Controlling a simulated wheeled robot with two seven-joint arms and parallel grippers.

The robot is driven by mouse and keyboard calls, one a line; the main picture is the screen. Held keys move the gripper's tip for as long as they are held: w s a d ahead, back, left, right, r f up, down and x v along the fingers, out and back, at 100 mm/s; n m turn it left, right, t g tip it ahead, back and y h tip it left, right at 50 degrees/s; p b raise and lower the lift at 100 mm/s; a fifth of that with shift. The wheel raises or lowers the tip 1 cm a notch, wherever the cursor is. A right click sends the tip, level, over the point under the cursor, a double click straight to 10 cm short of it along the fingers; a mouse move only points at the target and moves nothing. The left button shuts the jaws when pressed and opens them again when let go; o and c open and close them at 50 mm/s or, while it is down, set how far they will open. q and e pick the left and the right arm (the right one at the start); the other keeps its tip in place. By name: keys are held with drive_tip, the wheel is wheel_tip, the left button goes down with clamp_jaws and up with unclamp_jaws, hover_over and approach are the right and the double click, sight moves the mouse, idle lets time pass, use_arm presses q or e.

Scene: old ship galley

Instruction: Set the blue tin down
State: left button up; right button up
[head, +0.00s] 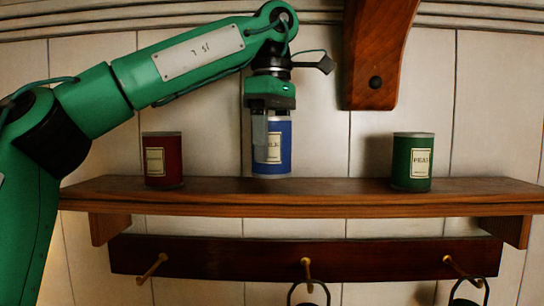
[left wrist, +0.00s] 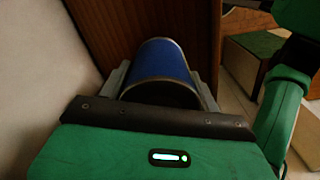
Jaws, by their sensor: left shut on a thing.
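The blue tin (head: 279,150) is upright at the middle of the wooden shelf (head: 330,200), between a red tin and a green tin. Its base is at the shelf top; I cannot tell for sure whether it touches. My left gripper (head: 268,138) comes down from above and is shut on the blue tin, with a finger across its front. In the left wrist view the blue tin (left wrist: 163,62) sits between the two fingers, its near end dark. My right gripper is in neither view.
The red tin (head: 163,160) stands to the left on the shelf and the green tin (head: 412,161) to the right. A wooden bracket (head: 378,60) hangs above, right of my gripper. Below is a rail (head: 220,258) with pegs and hanging things. Bare shelf lies on both sides of the blue tin.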

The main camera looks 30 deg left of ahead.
sight(273, 117)
use_arm(q)
drive_tip(key=shift+f, duration=0.6)
drive_tip(key=shift+w+a+f, duration=0.2)
drive_tip(key=shift+w+f, duration=0.1)
drive_tip(key=shift+f, duration=0.35)
drive_tip(key=shift+s+d+f, duration=0.1)
drive_tip(key=shift+s+d, duration=0.1)
drive_tip(key=shift+s, duration=0.1)
drive_tip(key=o, duration=1.2)
drive_tip(key=shift+o, duration=0.4)
drive_tip(key=shift+w+a, duration=0.1)
drive_tip(key=shift+w, duration=0.1)
wheel_tip(273, 117, up, 7)
drive_tip(key=shift+s+f, duration=0.1)
drive_tip(key=shift+r, duration=0.5)
